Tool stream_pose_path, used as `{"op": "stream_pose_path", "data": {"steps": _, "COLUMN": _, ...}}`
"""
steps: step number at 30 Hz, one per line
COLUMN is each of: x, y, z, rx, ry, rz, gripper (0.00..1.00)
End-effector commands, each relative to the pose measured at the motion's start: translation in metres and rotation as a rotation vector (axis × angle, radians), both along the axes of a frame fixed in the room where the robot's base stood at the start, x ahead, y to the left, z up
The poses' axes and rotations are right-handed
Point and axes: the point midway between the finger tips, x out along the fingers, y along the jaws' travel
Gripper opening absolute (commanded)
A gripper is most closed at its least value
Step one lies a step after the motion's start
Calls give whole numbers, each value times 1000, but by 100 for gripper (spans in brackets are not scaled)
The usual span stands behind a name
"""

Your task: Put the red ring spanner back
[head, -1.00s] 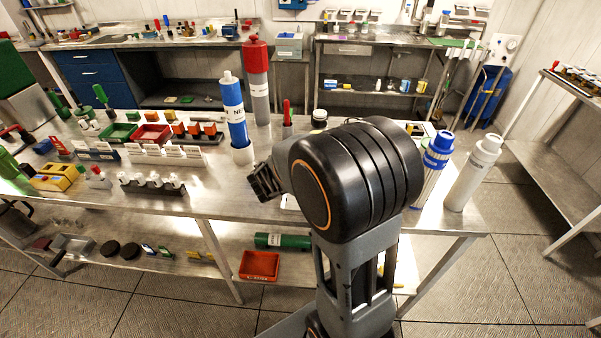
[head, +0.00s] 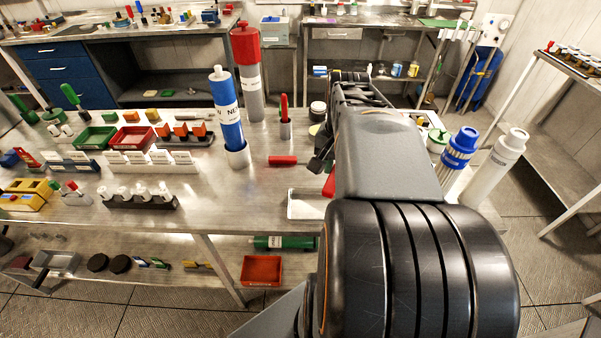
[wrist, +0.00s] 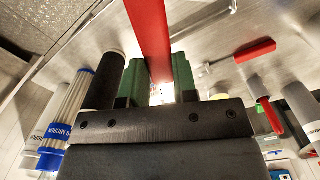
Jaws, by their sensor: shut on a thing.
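My gripper (head: 321,160) is over the right part of the steel bench, mostly hidden behind my own arm in the head view. In the wrist view its green-padded fingers (wrist: 160,82) are shut on a long flat red bar, which I take as the red ring spanner (wrist: 150,30). The spanner runs out from between the fingers to the top edge of the picture, and its far end is out of view. In the head view only a small red piece of the spanner (head: 329,184) shows beside my arm. I cannot see its ring or where it belongs.
A red-handled tool (head: 283,160) lies on the bench, near a grey cup (head: 286,131) holding another red-handled tool. A white tray (head: 303,210) is at the front edge. A blue-and-white cylinder (head: 228,115) stands left; blue-capped (head: 460,150) and white (head: 495,170) cylinders stand right.

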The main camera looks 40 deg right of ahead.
Motion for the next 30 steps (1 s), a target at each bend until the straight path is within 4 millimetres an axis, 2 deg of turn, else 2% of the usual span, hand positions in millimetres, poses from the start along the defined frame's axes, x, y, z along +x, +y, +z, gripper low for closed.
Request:
{"op": "stream_pose_path", "data": {"steps": 11, "x": 86, "y": -4, "z": -36, "rx": 3, "ry": -4, "rz": -19, "gripper": 0}}
{"op": "stream_pose_path", "data": {"steps": 15, "x": 105, "y": -4, "z": -62, "rx": 3, "ry": -3, "rz": -21, "gripper": 0}}
{"op": "stream_pose_path", "data": {"steps": 21, "x": 123, "y": -4, "z": -83, "rx": 0, "ry": -7, "rz": -20, "gripper": 0}}
{"op": "stream_pose_path", "data": {"steps": 26, "x": 128, "y": -4, "z": -89, "rx": 0, "ry": -7, "rz": -18, "gripper": 0}}
{"op": "stream_pose_path", "data": {"steps": 30, "x": 134, "y": -4, "z": -103, "rx": 1, "ry": -4, "rz": -18, "gripper": 0}}
